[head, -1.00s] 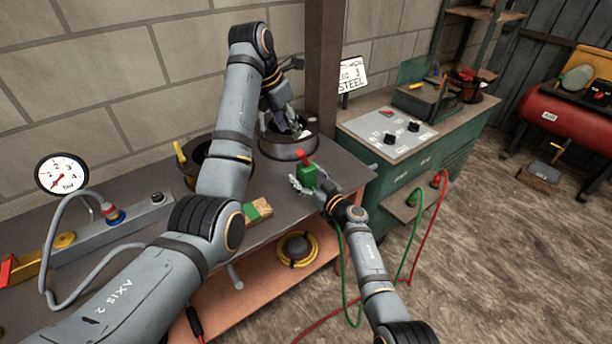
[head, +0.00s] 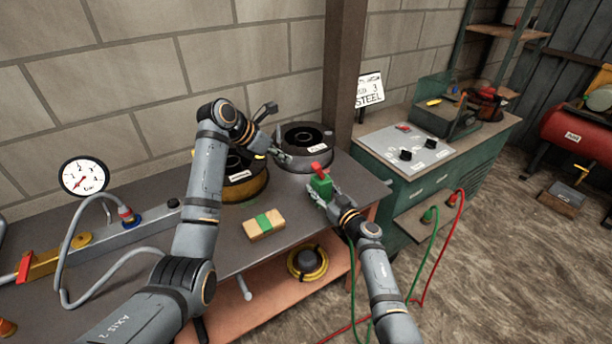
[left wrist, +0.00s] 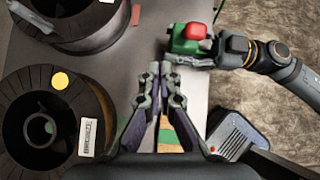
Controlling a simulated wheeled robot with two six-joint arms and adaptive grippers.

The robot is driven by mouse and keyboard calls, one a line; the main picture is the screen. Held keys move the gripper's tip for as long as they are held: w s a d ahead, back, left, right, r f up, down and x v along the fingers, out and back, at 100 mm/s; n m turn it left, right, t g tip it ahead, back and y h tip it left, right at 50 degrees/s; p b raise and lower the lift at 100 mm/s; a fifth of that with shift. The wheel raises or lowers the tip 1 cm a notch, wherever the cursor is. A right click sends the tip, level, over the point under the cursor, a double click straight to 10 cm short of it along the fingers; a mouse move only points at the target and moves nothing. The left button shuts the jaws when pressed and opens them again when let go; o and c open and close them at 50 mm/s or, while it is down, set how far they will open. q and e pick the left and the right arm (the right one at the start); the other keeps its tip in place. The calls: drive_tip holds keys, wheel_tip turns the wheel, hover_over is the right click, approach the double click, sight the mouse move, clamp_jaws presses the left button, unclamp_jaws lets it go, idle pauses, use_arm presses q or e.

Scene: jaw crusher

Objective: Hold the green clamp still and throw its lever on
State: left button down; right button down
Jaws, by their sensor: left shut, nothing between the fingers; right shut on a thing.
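The green clamp (head: 322,187) is near the bench's right edge, with its red lever (head: 317,169) on its top. I cannot tell the lever's exact angle. My right gripper (head: 328,203) is shut on the clamp from the front right. My left gripper (head: 285,158) is shut and empty, left of and apart from the clamp, beside the dark spool. In the left wrist view, the fingertips of my left gripper (left wrist: 160,66) are together, just below and left of the green clamp (left wrist: 182,43). The red lever (left wrist: 195,31) faces up there.
A dark spool (head: 305,133) and a yellow-rimmed spool (head: 240,195) stand behind and left of the clamp. A wooden block with a green band (head: 263,224) lies on the bench (head: 225,240). A post (head: 343,80) rises behind. A green cable (head: 352,275) hangs below the clamp.

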drive_tip(key=shift+a, duration=0.15)
drive_tip(key=shift+s, duration=0.1)
use_arm(q)
drive_tip(key=s+a+f+m+t+h, duration=0.1)
drive_tip(key=s+a+f+t+h, duration=0.1)
drive_tip(key=s, duration=0.7)
drive_tip(key=a+t+h, duration=0.1)
drive_tip(key=a+h, duration=0.1)
drive_tip(key=a, duration=0.1)
drive_tip(key=shift+a+m+h, duration=0.2)
drive_tip(key=shift+m+h, duration=0.1)
drive_tip(key=shift+m, duration=0.1)
drive_tip(key=shift+w, duration=0.1)
approach(318, 171)
drive_tip(key=w+d+f, duration=0.2)
drive_tip(key=w+f, duration=0.1)
drive_tip(key=w, duration=0.1)
drive_tip(key=shift+w+d, duration=0.2)
drive_tip(key=shift+d, duration=0.3)
